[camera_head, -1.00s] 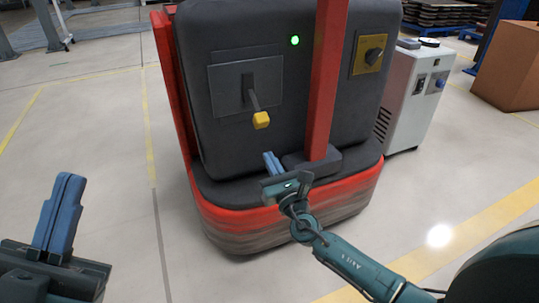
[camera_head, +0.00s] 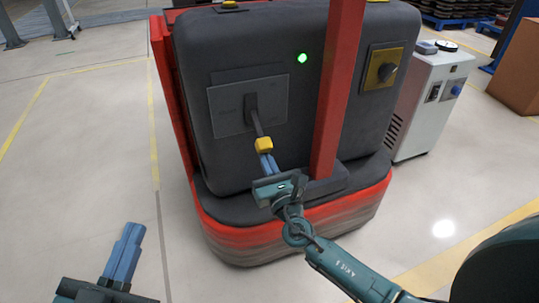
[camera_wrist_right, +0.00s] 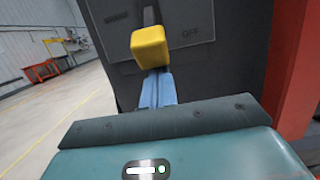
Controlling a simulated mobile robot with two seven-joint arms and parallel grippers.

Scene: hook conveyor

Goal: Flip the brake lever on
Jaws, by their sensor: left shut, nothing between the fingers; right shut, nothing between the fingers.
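The brake lever (camera_head: 257,123) is a dark rod on a grey plate (camera_head: 225,108) on the machine's front. It slants down and slightly right to a yellow knob (camera_head: 264,144). In the right wrist view the knob (camera_wrist_right: 149,47) is large, and "OFF" is printed on the plate (camera_wrist_right: 192,18) to its right. My right gripper (camera_head: 266,160) is shut, its blue fingers just under the knob. In the right wrist view its fingers (camera_wrist_right: 156,86) overlap the knob's lower edge; I cannot tell whether they touch. My left gripper (camera_head: 131,234) is shut and empty at the lower left, away from the machine.
A red post (camera_head: 338,85) stands right of the lever, close to my right gripper. A green light (camera_head: 303,58) and a dark knob on a yellow plate (camera_head: 374,68) are also on the machine. A white cabinet (camera_head: 425,115) stands right. Floor at left is clear.

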